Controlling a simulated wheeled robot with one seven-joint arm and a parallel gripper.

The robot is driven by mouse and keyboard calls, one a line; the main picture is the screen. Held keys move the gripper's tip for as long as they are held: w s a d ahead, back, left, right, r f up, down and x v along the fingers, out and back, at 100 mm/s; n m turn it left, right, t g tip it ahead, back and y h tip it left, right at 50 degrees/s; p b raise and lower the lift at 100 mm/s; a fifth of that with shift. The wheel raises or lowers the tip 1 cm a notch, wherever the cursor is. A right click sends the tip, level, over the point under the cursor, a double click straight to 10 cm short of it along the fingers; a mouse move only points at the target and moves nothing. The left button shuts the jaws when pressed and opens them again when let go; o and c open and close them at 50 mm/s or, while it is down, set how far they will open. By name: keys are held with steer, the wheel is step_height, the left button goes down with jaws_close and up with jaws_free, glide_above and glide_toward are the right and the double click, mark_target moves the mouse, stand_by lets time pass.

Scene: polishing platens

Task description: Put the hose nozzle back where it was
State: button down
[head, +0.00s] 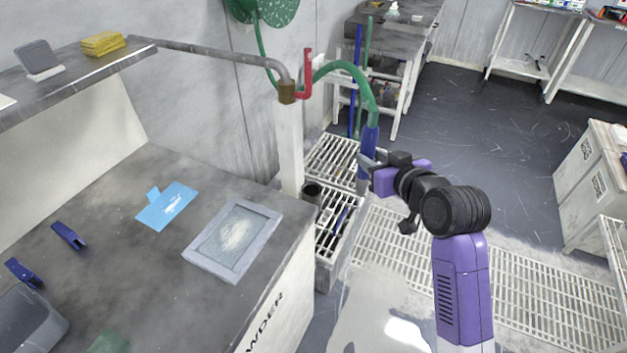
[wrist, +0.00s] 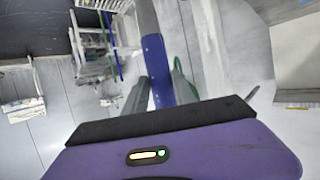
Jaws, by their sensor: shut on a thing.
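The hose nozzle (head: 370,139) is blue and hangs upright, with the green hose (head: 353,70) arching up from its top toward the pipe by the wall. My gripper (head: 367,163) is shut on the nozzle's lower part, above the floor grating. In the wrist view the blue nozzle (wrist: 156,62) stands between the two fingers of my gripper (wrist: 158,92). A red hook (head: 306,76) is fixed near the pipe's end, left of the nozzle and apart from it. The nozzle's lower end is partly hidden by my gripper.
A grey bench (head: 130,250) at left carries a framed plate (head: 233,240), a blue card (head: 166,205) and blue clamps. A white post (head: 289,150) stands at its corner. A metal pipe (head: 210,53) runs above. A dark cup (head: 312,192) sits by the grated drain (head: 336,158).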

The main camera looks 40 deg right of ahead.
steer(key=w+a+p, duration=0.2)
steer(key=w+a, duration=0.3)
steer(key=w, duration=0.8)
steer(key=f, duration=1)
steer(key=shift+s+d+f+b, duration=0.1)
steer(key=shift+d+f+b, duration=0.1)
steer(key=shift+f+b, duration=0.15)
steer(key=shift+w+a+f, duration=0.1)
steer(key=shift+w+f, duration=0.1)
steer(key=shift+f, duration=0.2)
steer(key=shift+f, duration=0.15)
steer(key=c, duration=1)
jaws_free()
